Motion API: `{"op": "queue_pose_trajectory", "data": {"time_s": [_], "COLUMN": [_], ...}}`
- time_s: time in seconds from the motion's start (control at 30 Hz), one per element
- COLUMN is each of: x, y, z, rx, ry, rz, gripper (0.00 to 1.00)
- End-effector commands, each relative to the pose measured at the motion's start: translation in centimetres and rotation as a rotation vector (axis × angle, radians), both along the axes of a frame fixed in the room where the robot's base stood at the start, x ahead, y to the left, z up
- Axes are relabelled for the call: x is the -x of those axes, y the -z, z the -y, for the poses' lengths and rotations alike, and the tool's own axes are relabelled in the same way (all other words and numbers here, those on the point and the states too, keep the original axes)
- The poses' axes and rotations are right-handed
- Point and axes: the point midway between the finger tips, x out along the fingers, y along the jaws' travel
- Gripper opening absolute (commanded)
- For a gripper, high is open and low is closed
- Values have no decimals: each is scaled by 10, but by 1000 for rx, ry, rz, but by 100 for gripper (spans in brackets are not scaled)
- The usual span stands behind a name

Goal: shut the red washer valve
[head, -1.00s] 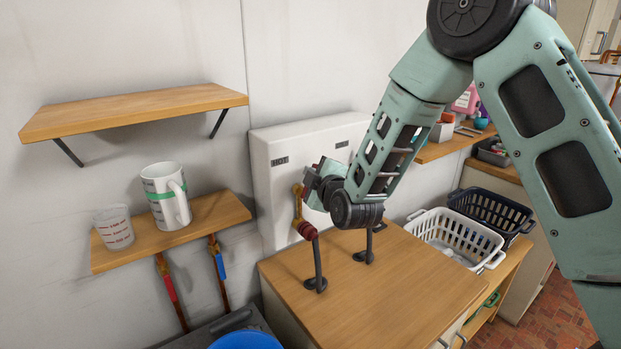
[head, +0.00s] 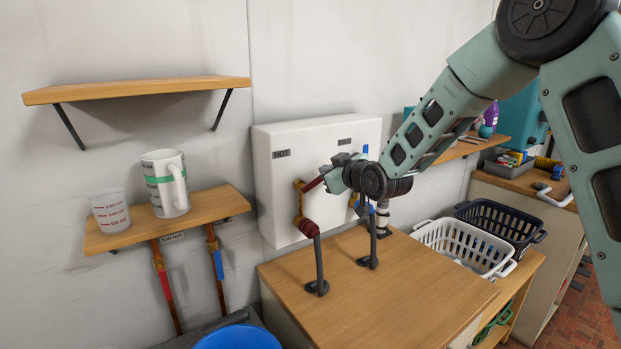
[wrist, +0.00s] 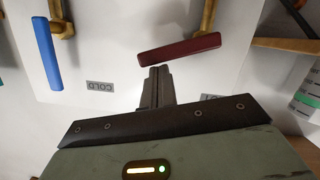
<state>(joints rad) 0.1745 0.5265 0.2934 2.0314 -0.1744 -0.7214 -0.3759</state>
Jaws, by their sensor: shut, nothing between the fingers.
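The red washer valve's lever (head: 313,184) sits on a brass body (head: 299,202) at the left of the white wall box (head: 268,190), under the HOT label. In the head view it slants up to the right towards my gripper (head: 333,175). In the wrist view the red lever (wrist: 180,49) lies nearly crosswise, slightly tilted. The blue lever (wrist: 46,54) runs at a steep angle beside the COLD label.
Below the left shelf (head: 220,203), holding a mug (head: 165,183) and measuring cup (head: 110,212), are another red handle (head: 165,286) and blue handle (head: 218,264). Two hose pipes rise from the wooden top (head: 380,295) before the box. Baskets (head: 462,245) stand right.

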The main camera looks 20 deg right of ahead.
Motion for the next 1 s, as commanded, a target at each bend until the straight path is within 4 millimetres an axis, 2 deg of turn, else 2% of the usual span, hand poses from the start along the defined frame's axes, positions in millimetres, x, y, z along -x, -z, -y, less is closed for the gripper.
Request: {"op": "queue_pose_trajectory", "data": {"time_s": [0.03,0.3,1.0], "x": [-1,-3,-4], "y": [6,15,20], "z": [4,10,12], "rx": [-36,-212,-206], "ry": [2,2,0], "rz": [-12,-68,-67], "gripper": [0,0,0]}}
